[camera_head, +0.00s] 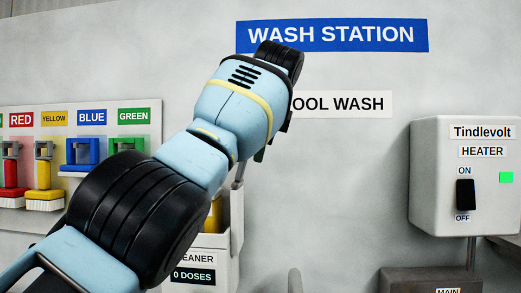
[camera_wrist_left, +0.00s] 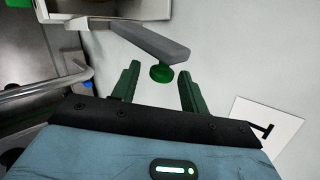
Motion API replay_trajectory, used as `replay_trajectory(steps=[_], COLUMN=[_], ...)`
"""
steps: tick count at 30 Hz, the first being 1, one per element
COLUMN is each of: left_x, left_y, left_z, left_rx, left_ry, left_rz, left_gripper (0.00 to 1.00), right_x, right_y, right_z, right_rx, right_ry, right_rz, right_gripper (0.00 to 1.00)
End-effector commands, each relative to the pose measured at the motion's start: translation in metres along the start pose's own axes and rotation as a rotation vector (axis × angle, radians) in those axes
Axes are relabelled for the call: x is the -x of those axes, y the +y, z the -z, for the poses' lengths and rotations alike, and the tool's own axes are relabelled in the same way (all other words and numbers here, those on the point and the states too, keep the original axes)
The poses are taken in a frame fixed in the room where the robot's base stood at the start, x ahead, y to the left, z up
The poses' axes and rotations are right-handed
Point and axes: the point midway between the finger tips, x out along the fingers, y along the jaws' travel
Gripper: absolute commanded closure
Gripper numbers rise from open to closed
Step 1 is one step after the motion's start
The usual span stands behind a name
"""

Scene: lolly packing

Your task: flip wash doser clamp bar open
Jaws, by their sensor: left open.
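The wash doser (camera_head: 236,240) is a pale box on the wall with a "0 DOSES" label, partly hidden behind my left arm. Its clamp bar shows in the left wrist view as a flat grey bar (camera_wrist_left: 150,40) with a round green knob (camera_wrist_left: 161,73) under its free end. A short piece of grey bar shows beside my arm in the head view (camera_head: 239,172). My left gripper (camera_wrist_left: 159,80) is open, its two green fingers apart, with the knob between the fingertips in the picture. I cannot tell whether they touch it. In the head view the fingers are mostly hidden by the wrist.
A heater box (camera_head: 464,175) with a black switch (camera_head: 465,194) is on the right wall. A rack of coloured dispensers (camera_head: 85,120) is on the left. A curved metal rail (camera_wrist_left: 45,88) lies left of the gripper in the wrist view. The wall between doser and heater is clear.

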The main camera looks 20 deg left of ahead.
Motion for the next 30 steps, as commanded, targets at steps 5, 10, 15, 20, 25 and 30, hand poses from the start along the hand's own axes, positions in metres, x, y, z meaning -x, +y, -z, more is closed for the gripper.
replay_trajectory(steps=[5, 10, 15, 20, 25, 30], left_x=[0.032, 0.044, 0.046, 0.046, 0.046, 0.046], left_y=[-0.001, 0.0, 0.0, 0.0, 0.0, 0.0], left_z=[0.0, 0.001, 0.001, 0.001, 0.001, 0.001], left_rx=[0.0, -0.001, -0.001, -0.001, -0.001, -0.001], left_ry=[0.0, 0.0, 0.0, 0.0, 0.0, 0.0], left_rz=[0.004, 0.001, -0.001, -0.001, 0.0, 0.0], left_gripper=[0.56, 0.56, 0.56, 0.56, 0.56, 0.56], right_x=[0.0, 0.0, 0.0, 0.0, 0.0, 0.001], right_y=[0.001, 0.002, 0.002, 0.002, 0.002, 0.002], right_z=[0.005, 0.004, 0.003, 0.003, 0.004, 0.007], right_rx=[0.003, 0.004, 0.004, 0.003, 0.002, 0.002], right_ry=[0.01, 0.008, 0.006, 0.007, 0.008, 0.014], right_rz=[-0.002, -0.003, -0.004, -0.004, -0.004, -0.005], right_gripper=[0.58, 0.58, 0.58, 0.58, 0.58, 0.58])
